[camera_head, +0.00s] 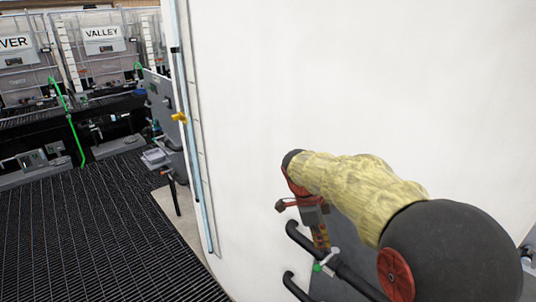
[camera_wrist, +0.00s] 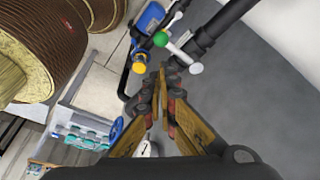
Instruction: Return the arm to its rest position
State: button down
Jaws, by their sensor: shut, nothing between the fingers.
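My gripper (camera_head: 321,243) hangs down at the end of my arm (camera_head: 350,185) in the head view, which reaches out in front of a large white tank (camera_head: 250,80). In the wrist view my gripper (camera_wrist: 168,75) has its two yellow-brown fingers drawn together at the tips, with nothing between them. Black piping (camera_head: 352,280) with a green fitting (camera_head: 318,267) is close below the fingers. I cannot tell whether the fingers touch the piping.
In the wrist view a blue part (camera_wrist: 150,18) and a yellow knob (camera_wrist: 139,66) sit beside the pipes. Dark grated floor (camera_head: 85,230) lies open at left. A light-blue tube (camera_head: 193,140) runs up the white tank's edge.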

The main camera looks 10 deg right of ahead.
jog(key=s+a+r+n+t+y+b, duration=0.1)
jog(key=s+a+n+t+b, duration=0.1)
jog(key=s+n, duration=0.8)
jog(key=s+a+r+n+t+y+b, duration=0.2)
jog(key=s+n+t, duration=0.2)
jog(key=s+n, duration=0.7)
jog(key=s, duration=0.3)
jog(key=shift+t+b, duration=0.3)
jog(key=shift+s+r, duration=0.1)
